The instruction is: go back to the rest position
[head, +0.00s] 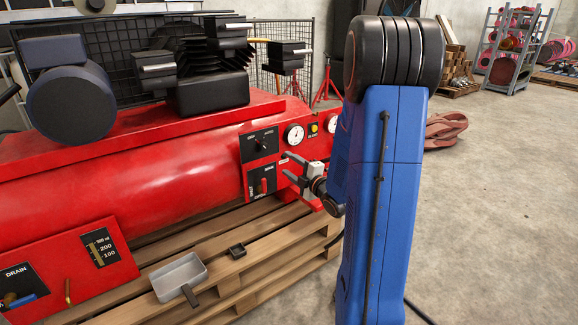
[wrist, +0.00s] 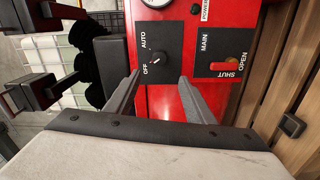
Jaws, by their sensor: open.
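My gripper (head: 284,167) is open and empty in front of the red compressor's control panels in the head view. In the wrist view its two fingers (wrist: 160,78) stand apart, short of the OFF/AUTO knob (wrist: 157,57), with clear space between them. The knob's panel also shows in the head view (head: 256,146). The red MAIN lever (wrist: 225,66) is just right of the fingers in the wrist view and seems to lie toward the word OPEN. In the head view the lever (head: 263,186) is left of the gripper. Nothing is held.
The red compressor (head: 170,170) stands on a wooden pallet (head: 270,270). Gauges (head: 294,135) sit close above the gripper.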

